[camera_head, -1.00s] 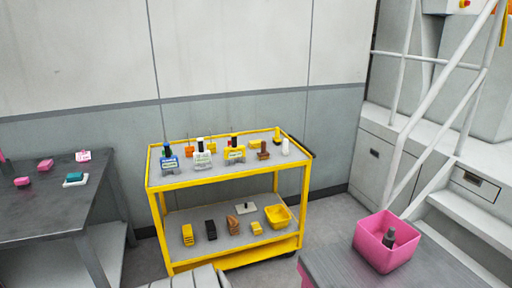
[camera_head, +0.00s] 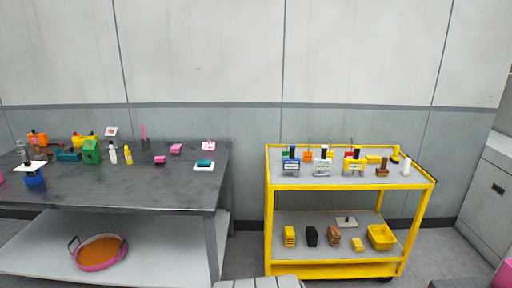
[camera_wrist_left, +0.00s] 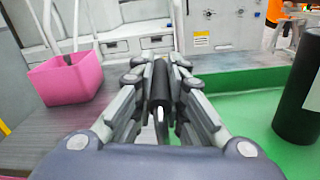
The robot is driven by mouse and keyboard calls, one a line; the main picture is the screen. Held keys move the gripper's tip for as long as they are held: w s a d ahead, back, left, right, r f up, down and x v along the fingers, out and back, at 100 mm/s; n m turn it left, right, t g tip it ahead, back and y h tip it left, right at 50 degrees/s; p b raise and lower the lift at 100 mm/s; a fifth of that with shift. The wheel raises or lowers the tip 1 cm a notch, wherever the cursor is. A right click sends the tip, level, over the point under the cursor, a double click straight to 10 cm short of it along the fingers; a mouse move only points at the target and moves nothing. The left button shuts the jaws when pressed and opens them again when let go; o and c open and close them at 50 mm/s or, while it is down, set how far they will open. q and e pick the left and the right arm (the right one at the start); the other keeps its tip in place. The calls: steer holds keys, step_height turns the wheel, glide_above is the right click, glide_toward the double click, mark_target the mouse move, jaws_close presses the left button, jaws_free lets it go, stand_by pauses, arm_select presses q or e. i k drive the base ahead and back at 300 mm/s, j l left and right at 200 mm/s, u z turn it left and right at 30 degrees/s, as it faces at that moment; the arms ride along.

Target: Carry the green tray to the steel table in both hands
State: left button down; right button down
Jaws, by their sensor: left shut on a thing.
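The green tray (camera_wrist_left: 245,120) fills the right side of the left wrist view, with a dark upright cylinder (camera_wrist_left: 299,100) at its right. My left gripper (camera_wrist_left: 160,88) is shut on a black bar, which looks like the tray's handle, at the tray's near left side. I cannot tell whether the tray rests on the surface below. A grey metal table (camera_head: 150,188), apparently the steel table, stands at the left in the head view. The tray and both my grippers are outside the head view, and my right gripper shows in neither view.
The steel table's back holds a green block (camera_head: 92,152), bottles and pink pieces; its front strip is clear. A pink round tray (camera_head: 97,266) lies on its lower shelf. A yellow cart (camera_head: 350,184) stands to its right. A pink bin (camera_wrist_left: 66,82) stands left of my left gripper.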

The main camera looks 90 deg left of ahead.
mark_target(121, 187)
steer(key=u, duration=3.1)
steer(key=i+j+u, duration=0.2)
steer(key=i+j, duration=1.15)
steer(key=i, duration=0.2)
steer(key=i+j, duration=0.55)
steer(key=i, duration=0.1)
